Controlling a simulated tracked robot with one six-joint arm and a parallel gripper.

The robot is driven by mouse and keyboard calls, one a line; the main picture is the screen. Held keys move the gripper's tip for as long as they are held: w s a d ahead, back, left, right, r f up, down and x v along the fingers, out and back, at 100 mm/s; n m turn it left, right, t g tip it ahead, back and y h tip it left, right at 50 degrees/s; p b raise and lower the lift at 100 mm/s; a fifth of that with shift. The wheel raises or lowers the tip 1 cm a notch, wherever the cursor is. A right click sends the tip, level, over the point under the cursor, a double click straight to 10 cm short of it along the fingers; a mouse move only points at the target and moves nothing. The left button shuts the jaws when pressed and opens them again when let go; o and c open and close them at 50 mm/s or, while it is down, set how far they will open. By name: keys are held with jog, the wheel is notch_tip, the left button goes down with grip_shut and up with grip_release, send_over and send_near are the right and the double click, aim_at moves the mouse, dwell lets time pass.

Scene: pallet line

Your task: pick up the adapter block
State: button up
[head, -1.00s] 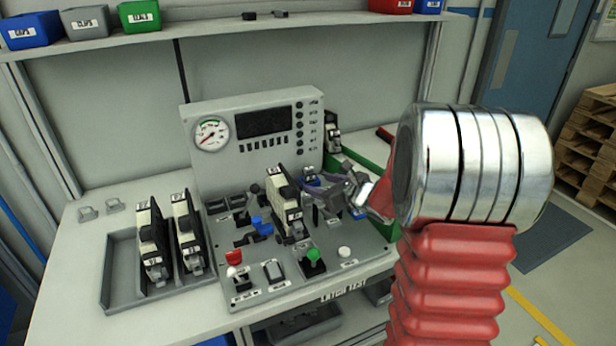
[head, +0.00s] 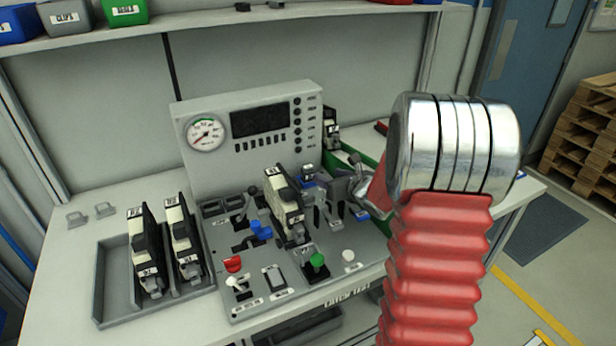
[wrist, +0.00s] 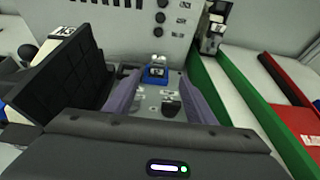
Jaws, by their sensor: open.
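A small blue block with pale round tops (head: 307,176), seemingly the adapter block, stands on the grey panel, right of a cream-and-black module. In the wrist view the blue block (wrist: 155,73) is upright ahead, between the lines of my two purple fingers. My gripper (head: 324,199) is open and empty, just in front and right of the block in the head view. In the wrist view the gap between my fingers (wrist: 163,95) shows only bare panel and a dark slot. The block's base is partly hidden in the head view.
The cream-and-black module (head: 285,203) stands close left of my gripper; it is large in the wrist view (wrist: 62,75). A gauge box (head: 250,140) rises behind. A green bin (wrist: 240,105) lies to the right. Levers and buttons crowd the panel front.

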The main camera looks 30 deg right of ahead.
send_near(309, 168)
jog(key=x, duration=0.3)
jog(key=shift+w+d+f, duration=0.25)
jog(key=shift+w+f, duration=0.05)
jog(key=shift+w, duration=0.15)
jog(key=shift+a+x, duration=0.2)
jog(key=shift+x, duration=2.45)
jog(key=shift+c, duration=0.6)
jog(key=shift+r, duration=0.1)
jog(key=c, duration=0.9)
